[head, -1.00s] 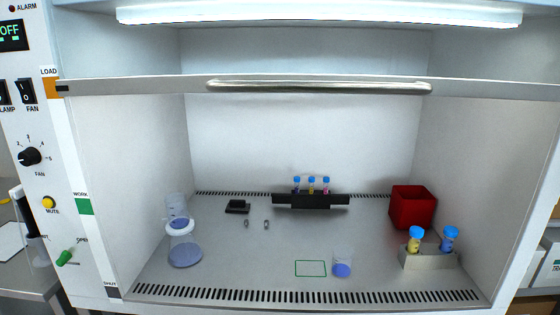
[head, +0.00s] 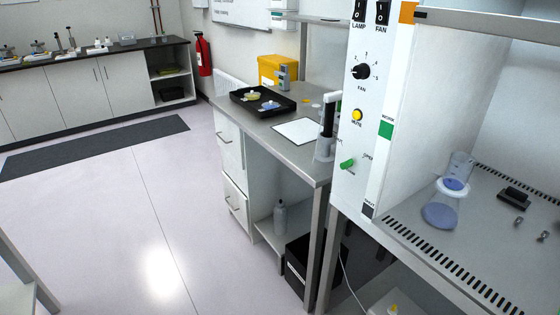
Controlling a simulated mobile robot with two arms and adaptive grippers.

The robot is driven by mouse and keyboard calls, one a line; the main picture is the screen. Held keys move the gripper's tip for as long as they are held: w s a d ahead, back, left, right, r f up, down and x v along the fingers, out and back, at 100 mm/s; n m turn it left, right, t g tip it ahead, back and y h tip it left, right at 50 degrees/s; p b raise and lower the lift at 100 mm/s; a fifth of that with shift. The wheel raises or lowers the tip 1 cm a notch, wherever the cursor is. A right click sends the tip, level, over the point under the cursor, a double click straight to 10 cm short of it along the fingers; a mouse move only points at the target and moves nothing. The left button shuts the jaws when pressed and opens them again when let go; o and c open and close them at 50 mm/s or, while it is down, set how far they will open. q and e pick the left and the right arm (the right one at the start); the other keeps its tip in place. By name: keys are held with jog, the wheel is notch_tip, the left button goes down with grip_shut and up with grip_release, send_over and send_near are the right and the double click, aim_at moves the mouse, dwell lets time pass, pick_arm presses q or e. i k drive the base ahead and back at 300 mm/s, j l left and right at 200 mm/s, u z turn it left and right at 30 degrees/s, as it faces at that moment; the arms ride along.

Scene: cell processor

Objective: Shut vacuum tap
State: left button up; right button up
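The vacuum tap is a small green handle (head: 347,164) low on the white control panel at the left of the cabinet. It lies slanted, with its right end a little higher. An "OPEN" label is printed to its upper right; any label to its left is too small to read. Neither of my grippers is in view.
The cabinet front is open; a flask with blue liquid (head: 440,212) stands inside. Left of the panel is a bench with a black tray (head: 262,103), a white sheet (head: 299,131) and an upright holder (head: 325,143) close to the panel. The floor (head: 110,220) at left is clear.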

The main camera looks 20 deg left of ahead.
aim_at(345, 166)
jog(key=u, duration=0.15)
jog(key=i+j+z, duration=0.1)
jog(key=z, duration=0.8)
jog(key=j+z, duration=0.3)
jog(key=j, duration=0.25)
jog(key=j+z, duration=0.25)
jog(key=j, duration=0.35)
jog(key=j+z, duration=0.3)
jog(key=j, duration=0.25)
jog(key=k+j+z, duration=0.15)
jog(key=j+z, duration=0.15)
jog(key=j, duration=0.25)
